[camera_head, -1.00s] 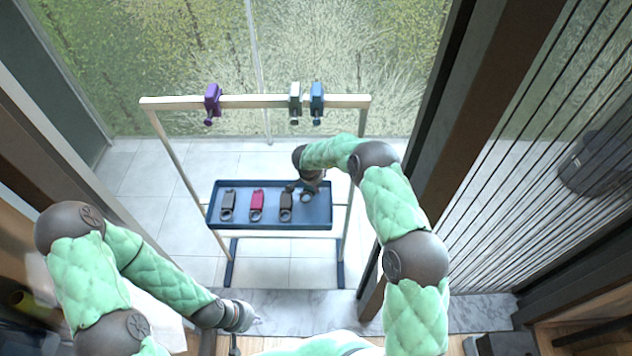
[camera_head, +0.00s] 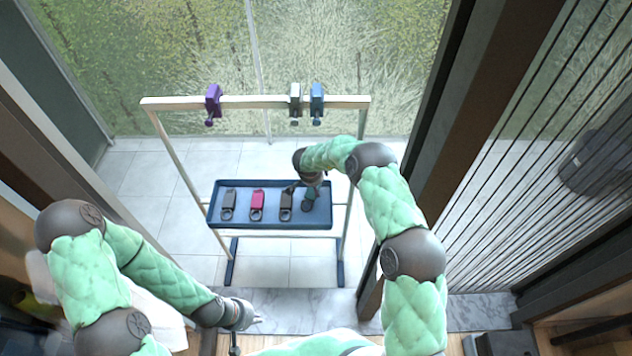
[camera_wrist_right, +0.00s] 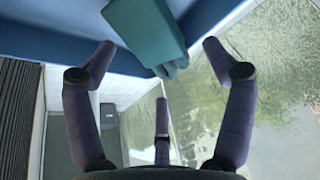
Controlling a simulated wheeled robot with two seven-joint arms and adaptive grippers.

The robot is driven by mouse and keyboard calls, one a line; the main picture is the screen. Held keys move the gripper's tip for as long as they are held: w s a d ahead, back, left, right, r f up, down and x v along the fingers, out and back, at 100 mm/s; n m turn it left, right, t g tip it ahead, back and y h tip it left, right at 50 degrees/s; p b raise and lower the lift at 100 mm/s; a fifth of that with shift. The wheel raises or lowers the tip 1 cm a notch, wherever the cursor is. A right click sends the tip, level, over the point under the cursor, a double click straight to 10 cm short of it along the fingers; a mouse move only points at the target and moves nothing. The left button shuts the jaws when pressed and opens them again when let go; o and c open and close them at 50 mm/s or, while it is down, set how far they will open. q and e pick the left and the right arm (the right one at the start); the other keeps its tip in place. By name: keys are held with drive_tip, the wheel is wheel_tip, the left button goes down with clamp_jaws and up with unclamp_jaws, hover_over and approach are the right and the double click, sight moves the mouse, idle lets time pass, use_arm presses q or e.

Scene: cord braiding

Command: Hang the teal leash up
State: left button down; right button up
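The teal leash (camera_wrist_right: 146,30) shows in the right wrist view as a teal block with a small rounded end. It lies at the blue tray (camera_head: 270,226), between the spread fingers of my right gripper (camera_wrist_right: 160,48), which is open. In the head view my right gripper (camera_head: 308,196) is over the right end of the tray and hides the leash. My left gripper (camera_head: 242,322) is low at the front, away from the rack; its fingers are too unclear to judge.
Dark grey (camera_head: 228,203), crimson (camera_head: 257,204) and black (camera_head: 286,204) leashes lie in the tray. Purple (camera_head: 213,102), pale grey (camera_head: 295,100) and blue (camera_head: 317,101) clips sit on the rack's top bar (camera_head: 255,101). The bar has a wide free stretch between purple and grey.

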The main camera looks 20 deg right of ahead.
sight(313, 193)
drive_tip(key=shift+r+b, duration=0.4)
drive_tip(key=shift+r, duration=0.1)
drive_tip(key=p+v, duration=0.3)
drive_tip(key=v, duration=0.4)
drive_tip(key=shift+r, duration=0.3)
drive_tip(key=shift+s, duration=0.15)
